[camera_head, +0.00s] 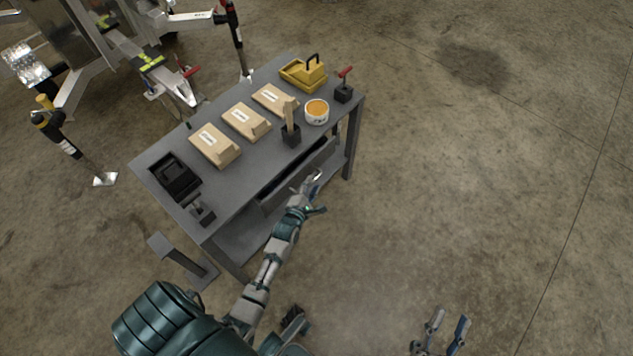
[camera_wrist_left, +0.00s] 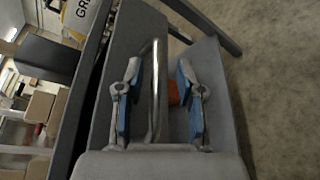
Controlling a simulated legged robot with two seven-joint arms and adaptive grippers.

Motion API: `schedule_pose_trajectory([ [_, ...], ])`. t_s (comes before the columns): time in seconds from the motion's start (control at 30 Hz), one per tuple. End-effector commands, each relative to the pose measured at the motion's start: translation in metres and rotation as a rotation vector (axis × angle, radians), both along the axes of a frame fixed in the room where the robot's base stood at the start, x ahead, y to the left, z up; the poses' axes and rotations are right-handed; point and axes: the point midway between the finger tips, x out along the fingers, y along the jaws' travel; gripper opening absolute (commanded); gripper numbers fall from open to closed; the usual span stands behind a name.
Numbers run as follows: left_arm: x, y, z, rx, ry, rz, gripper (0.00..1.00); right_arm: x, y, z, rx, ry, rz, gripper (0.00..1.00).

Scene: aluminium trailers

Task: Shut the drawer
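The grey workbench (camera_head: 150,165) has a drawer (camera_head: 268,203) on its near long side, and a dark gap shows between the drawer front and the bench top, so it is partly open. My left gripper (camera_head: 314,188) is at the drawer front. In the left wrist view, a shiny metal bar handle (camera_wrist_left: 156,90) stands between the two blue-padded fingers of my left gripper (camera_wrist_left: 158,98). The fingers are apart, with gaps to the handle. My right gripper (camera_head: 440,332) is at the bottom edge with its fingers apart, away from the bench.
On the bench are several cardboard boxes (camera_head: 215,146), a black tray (camera_head: 175,177), a tub with orange contents (camera_head: 317,110) and a yellow carrier (camera_head: 303,75). The floor to the right is clear.

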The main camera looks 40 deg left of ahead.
Motion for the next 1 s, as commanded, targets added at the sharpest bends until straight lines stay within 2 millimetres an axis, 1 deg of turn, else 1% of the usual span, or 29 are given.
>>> schedule_pose_trajectory([
  [0.03,0.005,0.003,-0.004,0.0,0.002,0.0,0.37,-0.003,0.001,0.001,0.01,-0.026,-0.001,0.4],
  [0.2,0.015,0.008,-0.006,-0.003,0.001,0.0,0.37,-0.009,0.003,0.01,0.027,-0.09,-0.003,0.4],
  [0.47,0.016,0.005,-0.003,0.001,-0.001,0.0,0.37,-0.01,-0.001,0.012,0.036,-0.102,-0.003,0.4],
  [0.5,0.016,0.004,-0.002,0.002,0.0,0.0,0.35,-0.01,-0.002,0.012,0.037,-0.103,-0.003,0.4],
  [0.57,0.016,0.004,-0.002,0.003,0.0,0.0,0.2,-0.009,-0.002,0.011,0.034,-0.101,-0.004,0.4],
  [0.6,0.016,0.003,-0.002,0.003,0.0,0.0,0.1,-0.009,-0.001,0.011,0.034,-0.1,-0.004,0.4],
  [0.63,0.016,0.003,-0.002,0.003,0.0,0.0,0.02,-0.009,-0.001,0.011,0.034,-0.1,-0.004,0.4],
  [0.67,0.016,0.003,-0.002,0.003,0.0,0.0,0.0,-0.009,-0.001,0.011,0.034,-0.1,-0.003,0.4],
  [0.9,0.016,0.007,-0.004,0.0,0.0,0.0,0.0,-0.009,-0.001,0.011,0.033,-0.1,-0.003,0.4],
  [0.97,0.017,0.013,-0.004,0.001,0.0,0.0,0.0,-0.009,-0.001,0.012,0.032,-0.098,-0.003,0.4],
  [1.0,0.017,0.019,-0.004,0.001,0.001,-0.001,0.0,-0.008,0.0,0.012,0.03,-0.091,-0.003,0.4],
])
